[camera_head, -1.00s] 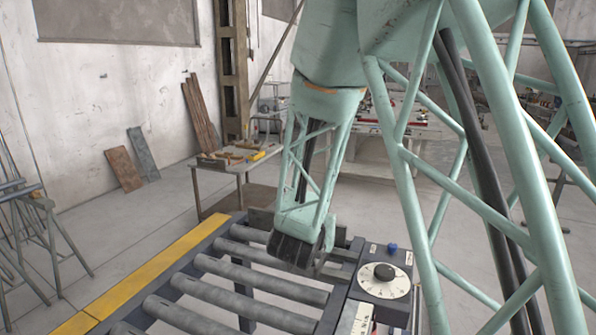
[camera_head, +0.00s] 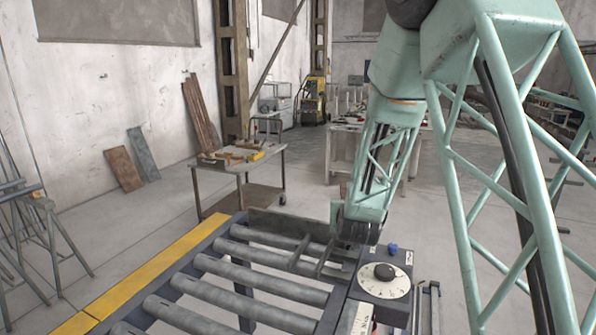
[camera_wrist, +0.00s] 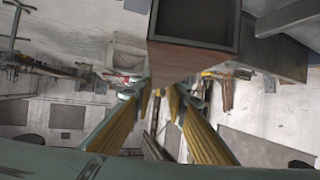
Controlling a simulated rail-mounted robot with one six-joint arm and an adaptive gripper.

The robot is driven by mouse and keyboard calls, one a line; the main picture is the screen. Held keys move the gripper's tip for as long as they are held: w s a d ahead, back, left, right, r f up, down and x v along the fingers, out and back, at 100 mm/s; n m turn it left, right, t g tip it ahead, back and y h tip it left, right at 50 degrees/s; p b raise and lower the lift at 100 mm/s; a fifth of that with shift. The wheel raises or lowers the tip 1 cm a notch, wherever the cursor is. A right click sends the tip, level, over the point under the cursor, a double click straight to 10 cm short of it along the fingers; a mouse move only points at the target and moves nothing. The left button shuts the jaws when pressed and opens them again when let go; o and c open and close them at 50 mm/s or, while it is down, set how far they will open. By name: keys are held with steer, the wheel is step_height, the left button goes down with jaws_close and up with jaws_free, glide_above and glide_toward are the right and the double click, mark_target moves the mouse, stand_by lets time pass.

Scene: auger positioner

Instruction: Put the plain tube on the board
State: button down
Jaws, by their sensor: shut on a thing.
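In the wrist view my gripper (camera_wrist: 160,92) shows its two yellow-striped fingers, with the tips close together at the near face of a square, box-like tube (camera_wrist: 225,62). It has a dark, hollow-looking end and brownish sides, and I take it for the plain tube. My gripper is shut on it. In the head view my gripper (camera_head: 357,231) is above the far right end of the roller table (camera_head: 338,302), near the dial box. The tube is mostly hidden there behind the wrist. I cannot tell which surface is the task's board.
The dial box (camera_head: 384,281) with a blue button (camera_head: 392,249) is just below my gripper. A tool cart (camera_head: 240,165) stands behind, and planks (camera_head: 200,115) lean on the wall. Open floor lies between.

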steer(key=w+d+f, duration=0.1)
steer(key=d, duration=0.5)
steer(key=w+d+f+n+y, duration=0.1)
steer(key=w+d, duration=0.1)
steer(key=d, duration=0.4)
steer(key=shift+w+f, duration=0.3)
steer(key=shift+f, duration=0.1)
steer(key=shift+a+y, duration=0.2)
steer(key=shift+y, duration=0.1)
